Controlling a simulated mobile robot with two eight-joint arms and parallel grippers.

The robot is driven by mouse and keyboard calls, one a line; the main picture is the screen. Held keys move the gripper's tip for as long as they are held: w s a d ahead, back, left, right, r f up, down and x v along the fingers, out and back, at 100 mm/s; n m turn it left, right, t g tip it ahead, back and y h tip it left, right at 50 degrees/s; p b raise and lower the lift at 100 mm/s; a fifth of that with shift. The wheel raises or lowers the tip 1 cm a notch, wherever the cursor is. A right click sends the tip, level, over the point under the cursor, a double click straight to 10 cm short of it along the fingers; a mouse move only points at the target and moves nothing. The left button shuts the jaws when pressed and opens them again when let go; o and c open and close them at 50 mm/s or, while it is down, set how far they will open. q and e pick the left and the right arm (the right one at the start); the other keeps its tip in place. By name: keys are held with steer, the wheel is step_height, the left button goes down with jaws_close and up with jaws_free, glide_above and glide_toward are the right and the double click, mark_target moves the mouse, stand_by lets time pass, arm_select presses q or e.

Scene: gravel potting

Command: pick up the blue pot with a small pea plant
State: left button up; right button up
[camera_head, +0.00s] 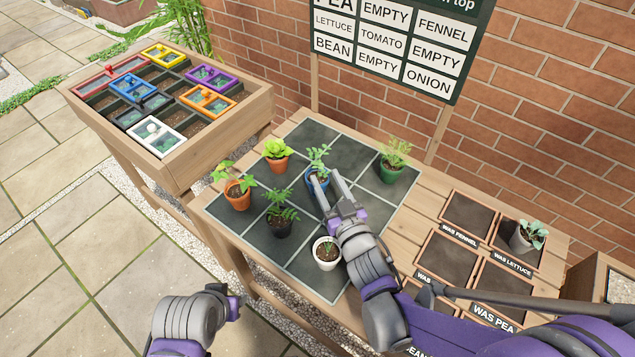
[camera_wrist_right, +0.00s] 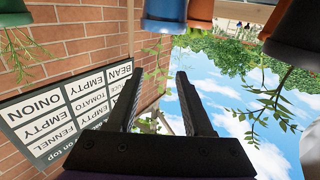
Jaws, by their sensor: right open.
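The blue pot (camera_head: 313,184) stands upright on the dark tiled mat, with a small blue-green plant (camera_head: 318,158) in it. My right gripper (camera_head: 325,180) is open and empty, its fingertips close to the pot's near right side. In the right wrist view, which is upside down, the blue pot (camera_wrist_right: 165,12) shows at the top, beyond the open fingers (camera_wrist_right: 158,74) and off their line. I cannot tell whether a finger touches it. Part of my left arm shows at the bottom left of the head view; its fingers do not show.
On the mat (camera_head: 337,143) stand orange pots (camera_head: 237,195), a black pot (camera_head: 281,228), a white pot (camera_head: 326,255) and a green pot (camera_head: 390,173). A grey pot (camera_head: 521,239) sits on a labelled tile. A planter box (camera_head: 215,130) with coloured trays is at left.

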mark_target(318, 164)
steer(key=x, duration=0.6)
steer(key=shift+w+a, duration=0.1)
steer(key=shift+w, duration=0.25)
jaws_close()
steer(key=shift+r, duration=0.1)
stand_by(1.0)
